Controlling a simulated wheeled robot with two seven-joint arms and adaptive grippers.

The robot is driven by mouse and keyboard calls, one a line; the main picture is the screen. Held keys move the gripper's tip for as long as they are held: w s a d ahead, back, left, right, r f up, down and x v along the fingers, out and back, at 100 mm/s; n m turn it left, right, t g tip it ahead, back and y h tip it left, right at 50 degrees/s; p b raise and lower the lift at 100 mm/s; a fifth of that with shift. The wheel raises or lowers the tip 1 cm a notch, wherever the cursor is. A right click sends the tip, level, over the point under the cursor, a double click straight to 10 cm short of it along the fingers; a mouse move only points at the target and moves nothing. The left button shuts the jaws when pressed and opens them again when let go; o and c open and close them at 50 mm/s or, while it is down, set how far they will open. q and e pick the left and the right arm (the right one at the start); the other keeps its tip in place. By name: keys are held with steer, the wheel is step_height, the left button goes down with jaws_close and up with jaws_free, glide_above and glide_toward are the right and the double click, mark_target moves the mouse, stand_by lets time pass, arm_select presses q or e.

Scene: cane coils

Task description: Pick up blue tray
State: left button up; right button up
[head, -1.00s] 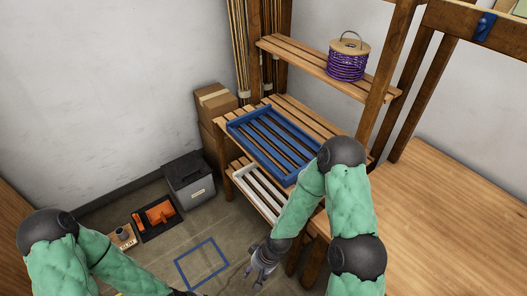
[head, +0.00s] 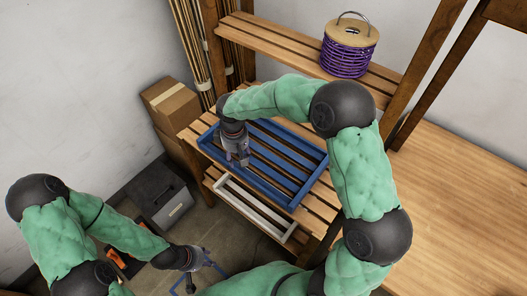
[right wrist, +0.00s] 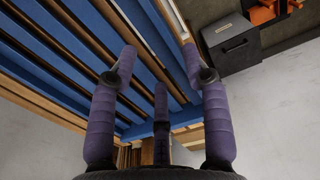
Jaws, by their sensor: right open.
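The blue tray (head: 292,149) is a slatted tray with a low rim, lying on the middle wooden shelf in the head view. Its blue slats also fill the left of the right wrist view (right wrist: 60,62). My right gripper (head: 240,158) is over the left part of the tray, pointing down. In the right wrist view its purple fingers (right wrist: 158,75) are spread apart with nothing between them, in front of the slats and rim. I cannot tell whether they touch the tray. My left gripper (head: 203,262) is low over the floor, away from the tray; its fingers look spread and empty.
A white tray (head: 253,207) lies on the shelf below. A purple cane coil (head: 347,60) stands on the upper shelf. Cardboard boxes (head: 170,103) and a dark bin (head: 165,196) stand left of the rack. A wooden table (head: 460,190) is at the right.

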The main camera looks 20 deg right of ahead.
mark_target(239, 170)
step_height(239, 170, down, 3)
steer(key=shift+b, duration=0.35)
step_height(239, 170, down, 5)
steer(key=shift+a+f+b, duration=0.1)
steer(key=shift+a+b, duration=0.05)
steer(key=shift+b, duration=1.1)
jaws_close()
steer(key=shift+w+r, duration=0.1)
steer(key=shift+r, duration=0.15)
